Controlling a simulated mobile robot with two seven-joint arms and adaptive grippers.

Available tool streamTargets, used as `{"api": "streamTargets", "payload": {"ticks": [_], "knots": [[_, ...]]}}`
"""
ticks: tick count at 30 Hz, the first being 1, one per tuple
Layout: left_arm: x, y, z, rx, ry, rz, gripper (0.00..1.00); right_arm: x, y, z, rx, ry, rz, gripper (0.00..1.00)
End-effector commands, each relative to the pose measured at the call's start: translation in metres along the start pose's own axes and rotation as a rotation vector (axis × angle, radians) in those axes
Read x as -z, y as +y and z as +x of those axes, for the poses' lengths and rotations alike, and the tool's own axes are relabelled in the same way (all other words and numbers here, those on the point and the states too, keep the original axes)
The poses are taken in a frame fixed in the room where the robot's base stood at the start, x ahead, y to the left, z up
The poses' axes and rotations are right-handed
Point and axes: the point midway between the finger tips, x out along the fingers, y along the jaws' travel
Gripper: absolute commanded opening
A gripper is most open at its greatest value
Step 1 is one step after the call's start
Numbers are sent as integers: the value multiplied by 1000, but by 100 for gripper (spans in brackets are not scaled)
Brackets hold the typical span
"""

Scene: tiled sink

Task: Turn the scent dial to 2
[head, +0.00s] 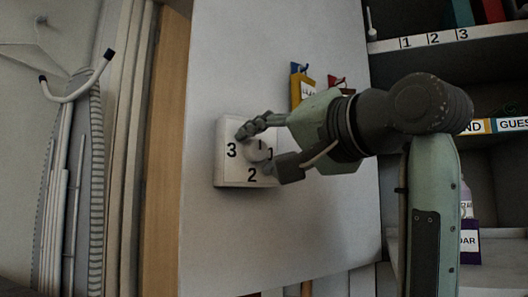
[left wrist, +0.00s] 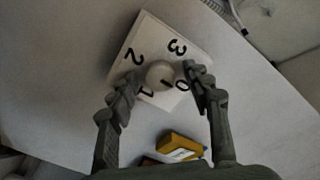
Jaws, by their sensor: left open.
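The scent dial is a round pale knob (head: 258,151) on a square white plate (head: 229,178) fixed to an upright grey panel. In the head view 3 is at the plate's left and 2 at its bottom; the right and top are partly hidden by my fingers. In the left wrist view the knob (left wrist: 160,75) shows a dark mark that seems to point toward the 0, with 1, 2 and 3 around it. My left gripper (head: 257,151) is open, with its fingers on either side of the knob. I cannot tell whether they touch it. My right gripper is not in view.
Shelves (head: 410,43) with number labels stand at the right. An ironing board (head: 88,190) leans at the left. The panel below the plate is clear.

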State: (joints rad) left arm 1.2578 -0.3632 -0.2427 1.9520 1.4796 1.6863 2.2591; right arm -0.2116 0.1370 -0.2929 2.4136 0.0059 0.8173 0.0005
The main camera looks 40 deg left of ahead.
Motion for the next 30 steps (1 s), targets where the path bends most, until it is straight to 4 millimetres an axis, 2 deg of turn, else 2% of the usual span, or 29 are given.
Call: {"api": "streamTargets", "payload": {"ticks": [8,20,30], "knots": [[0,0,2,0,1,0,48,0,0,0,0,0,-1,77],[0,0,2,0,0,0,0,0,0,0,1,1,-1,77],[0,0,2,1,2,55,0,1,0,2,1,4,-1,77]]}}
